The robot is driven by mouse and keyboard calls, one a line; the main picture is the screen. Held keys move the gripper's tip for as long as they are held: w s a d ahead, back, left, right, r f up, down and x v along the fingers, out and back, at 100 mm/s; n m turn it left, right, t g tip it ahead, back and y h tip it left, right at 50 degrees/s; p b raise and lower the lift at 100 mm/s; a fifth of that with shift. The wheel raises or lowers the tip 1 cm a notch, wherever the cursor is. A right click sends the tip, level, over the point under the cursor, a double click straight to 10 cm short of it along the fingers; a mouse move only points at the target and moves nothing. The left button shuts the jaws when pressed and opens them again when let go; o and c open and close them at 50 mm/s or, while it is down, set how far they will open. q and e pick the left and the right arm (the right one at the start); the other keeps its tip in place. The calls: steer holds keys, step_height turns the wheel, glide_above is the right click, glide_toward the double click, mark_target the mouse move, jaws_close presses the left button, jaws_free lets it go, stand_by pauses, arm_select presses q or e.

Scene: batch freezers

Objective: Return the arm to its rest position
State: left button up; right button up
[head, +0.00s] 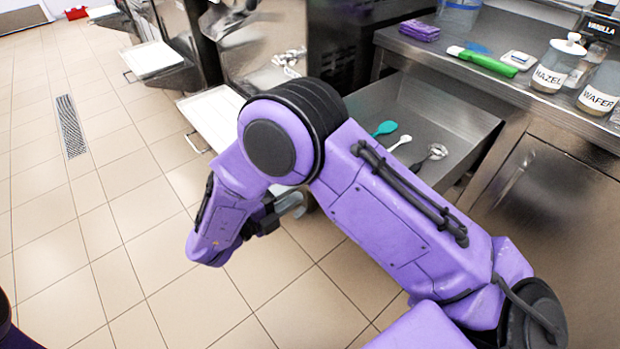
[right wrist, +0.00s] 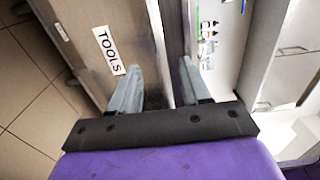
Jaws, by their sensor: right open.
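My right arm, purple with black joints, bends across the middle of the head view. My right gripper (head: 290,204) is partly hidden behind its own forearm, low in front of the open drawer (head: 462,108). In the right wrist view the two grey fingers of the gripper (right wrist: 160,86) stand apart with nothing held between them. The drawer front with a TOOLS label (right wrist: 109,50) lies beyond the left finger, and the drawer's edge shows between the fingers. I cannot tell how close they are to it. My left gripper is not in view.
The drawer holds a teal spatula (head: 385,128), a white spoon (head: 399,142) and a metal scoop (head: 434,153). The counter above carries a green-handled tool (head: 488,62), purple cloths (head: 419,30) and jars labelled HAZEL (head: 553,68) and WAFER (head: 601,92). White trays (head: 216,118) jut out at left. The tiled floor at left is clear.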

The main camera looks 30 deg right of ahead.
steer(key=a, duration=0.3)
steer(key=shift+s+a, duration=0.1)
steer(key=shift+s, duration=0.1)
